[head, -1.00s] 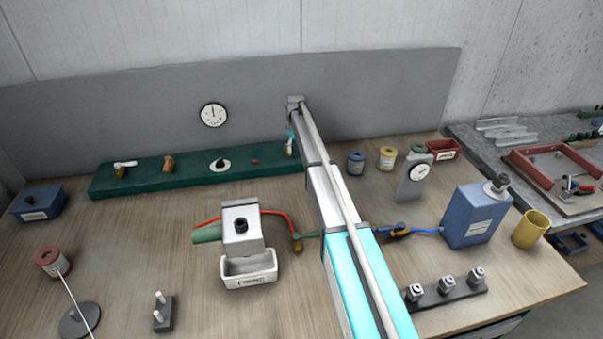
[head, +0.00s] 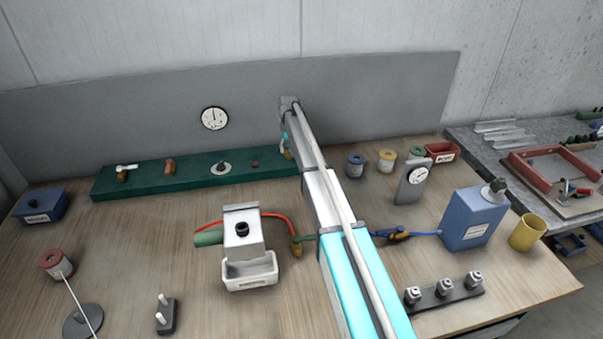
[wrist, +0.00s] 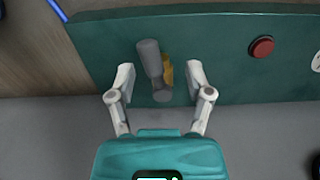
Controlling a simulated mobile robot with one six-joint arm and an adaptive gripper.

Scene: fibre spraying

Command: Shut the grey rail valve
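The grey rail valve (wrist: 151,60) shows in the wrist view near the right end of the green rail (wrist: 105,47). Its grey handle runs across the rail, slightly tilted in the picture, with its brass body (wrist: 168,72) just to the right. My gripper (wrist: 160,80) is open, with one finger on each side of the handle and a visible gap on both sides. In the head view my arm hides most of this valve; only a bit of its brass body (head: 287,153) shows below my wrist.
The rail also bears a white-handled valve (head: 125,168), an orange-brown valve (head: 169,166), a dark knob (head: 220,168) and a red button (head: 255,164). The grey back panel (head: 150,115) with a gauge (head: 215,118) stands close behind. A white device (head: 243,232) stands in front.

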